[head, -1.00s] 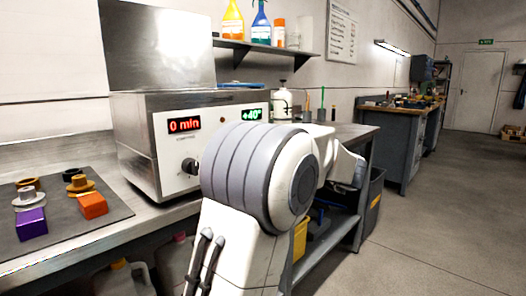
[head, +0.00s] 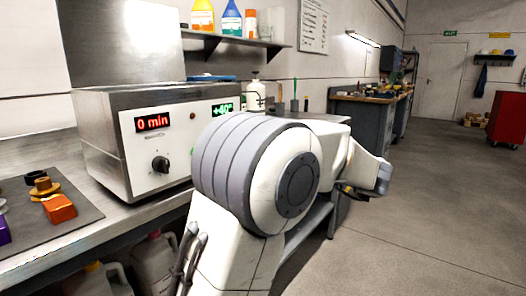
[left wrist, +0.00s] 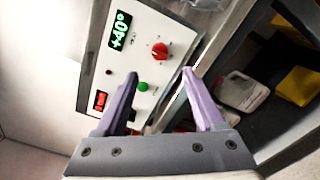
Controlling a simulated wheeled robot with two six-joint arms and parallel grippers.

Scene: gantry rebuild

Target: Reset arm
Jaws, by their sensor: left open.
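My left gripper (left wrist: 160,73) is open and empty in the left wrist view, its two grey-purple fingers apart. Beyond them is the machine's white front panel, tilted in the picture, with a red knob (left wrist: 160,50), a green button (left wrist: 143,87) and a green display (left wrist: 120,30). In the head view, my arm (head: 260,175) is folded in front of the workbench and hides part of the steel machine (head: 100,130). Its fingers cannot be made out clearly there. The machine reads "0 min" and "+40°" above a black knob (head: 160,164). My right gripper is not in view.
A dark mat (head: 85,219) on the left of the bench holds an orange block (head: 59,208) and other small parts. Jugs (head: 153,262) stand under the bench. A shelf (head: 235,44) holds bottles. The floor (head: 430,220) at right is open, with a red cabinet (head: 509,118) farther back.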

